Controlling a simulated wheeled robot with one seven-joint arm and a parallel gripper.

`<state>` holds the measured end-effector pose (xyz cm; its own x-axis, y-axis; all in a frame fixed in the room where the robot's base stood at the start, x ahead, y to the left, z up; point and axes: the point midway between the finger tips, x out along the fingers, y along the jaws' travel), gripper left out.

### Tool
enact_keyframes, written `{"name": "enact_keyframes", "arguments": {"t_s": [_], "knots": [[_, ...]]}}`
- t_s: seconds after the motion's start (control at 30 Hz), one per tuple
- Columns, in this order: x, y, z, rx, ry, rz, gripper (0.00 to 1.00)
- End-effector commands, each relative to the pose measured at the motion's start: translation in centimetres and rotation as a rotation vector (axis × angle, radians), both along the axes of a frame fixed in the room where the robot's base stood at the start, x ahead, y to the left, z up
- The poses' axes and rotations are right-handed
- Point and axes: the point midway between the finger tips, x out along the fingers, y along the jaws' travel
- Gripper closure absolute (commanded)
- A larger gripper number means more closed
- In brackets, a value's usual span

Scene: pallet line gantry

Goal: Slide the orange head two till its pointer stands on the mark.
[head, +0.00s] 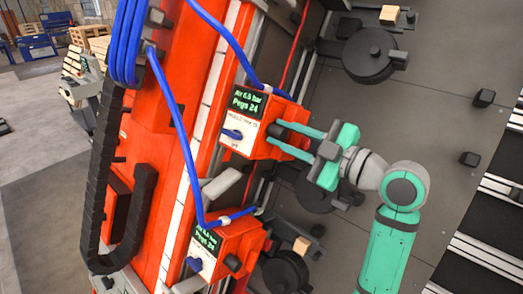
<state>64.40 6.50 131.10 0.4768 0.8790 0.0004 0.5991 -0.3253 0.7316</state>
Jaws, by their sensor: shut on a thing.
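Two orange heads sit on the red gantry beam, an upper one (259,142) and a lower one (243,240). Each has a green-lettered display reading "Air 6.9 bar, Pegs 24", or nearly so, and a blue lever on a white plate. The small label on the plates is too blurred to tell which is head two. My gripper (277,132) reaches in from the right, its two teal fingers shut on a dark grip part at the upper head's side. A pale strip (211,82) runs along the beam. I cannot make out the pointer or mark.
Blue hoses (183,125) loop to both heads. A black cable chain (90,190) hangs left of the beam. Dark round units (369,55) and small black blocks (484,98) are on the grey panel. Pallets and open floor lie far left.

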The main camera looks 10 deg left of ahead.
Motion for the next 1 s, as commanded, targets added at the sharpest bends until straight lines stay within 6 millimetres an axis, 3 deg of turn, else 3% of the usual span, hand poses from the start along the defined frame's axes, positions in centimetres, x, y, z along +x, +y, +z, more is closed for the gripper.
{"name": "enact_keyframes", "arguments": {"t_s": [0.4,0.43,0.5,0.83,1.0], "knots": [[0.3,-0.7,0.7,0.002,-0.001,-0.008,1.00],[0.3,-0.7,0.7,0.002,-0.001,-0.008,0.72],[0.3,-0.7,0.6,0.002,-0.001,-0.008,0.56],[0.2,-1.0,0.6,0.001,0.001,-0.011,0.56],[-0.5,-2.4,0.6,0.002,0.000,-0.013,0.56]]}}
